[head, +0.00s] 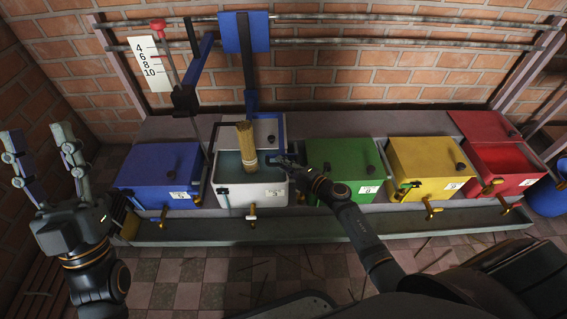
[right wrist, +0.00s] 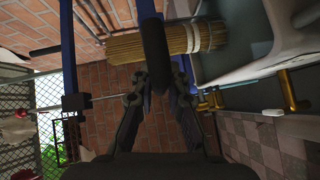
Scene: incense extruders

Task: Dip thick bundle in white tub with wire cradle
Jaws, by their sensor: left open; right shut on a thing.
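The white tub (head: 251,195) holds greenish liquid and stands between the blue and green tubs. The thick tan bundle (head: 245,140) is nearly upright over the tub's opening, its lower end at or in the liquid; I cannot tell how deep. Its sticks and pale band also show in the right wrist view (right wrist: 150,47). The wire cradle is not clear to me. My right gripper (head: 284,162) is at the tub's right rim, shut on a dark cylindrical handle (right wrist: 155,55) beside the bundle. My left gripper (head: 45,150) is open and empty, far left.
A blue tub (head: 158,165), green tub (head: 343,165), yellow tub (head: 428,160) and red tub (head: 500,160) stand in the row, with brass taps in front. A numbered scale board (head: 150,63) and blue lift posts (head: 246,35) rise behind. Loose sticks lie on the floor.

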